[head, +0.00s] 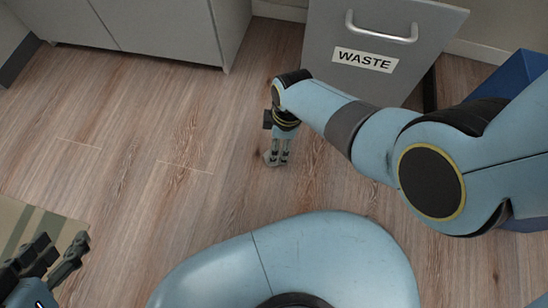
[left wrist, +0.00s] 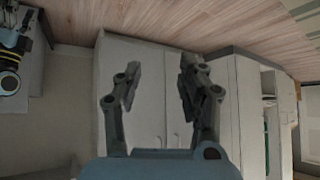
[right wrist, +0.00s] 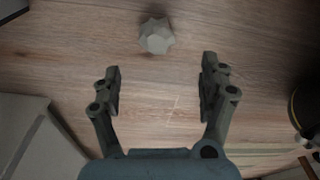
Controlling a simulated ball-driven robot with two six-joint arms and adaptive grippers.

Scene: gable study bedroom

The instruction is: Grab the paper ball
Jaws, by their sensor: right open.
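The paper ball (right wrist: 157,36), a crumpled grey-white lump, lies on the wooden floor. In the right wrist view it is just beyond my fingertips, roughly centred between them and apart from both. My right gripper (right wrist: 162,75) is open and empty, pointing down toward the floor. My left gripper (left wrist: 158,68) is open and empty; in the head view the left gripper (head: 60,250) is at the lower left, far from the ball.
A grey bin marked WASTE (head: 365,60) with a metal handle stands behind my right arm. A blue box (head: 515,72) is at the right. A grey cabinet (head: 165,32) is at the back left. A striped rug (head: 35,222) lies at the lower left. The middle floor is clear.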

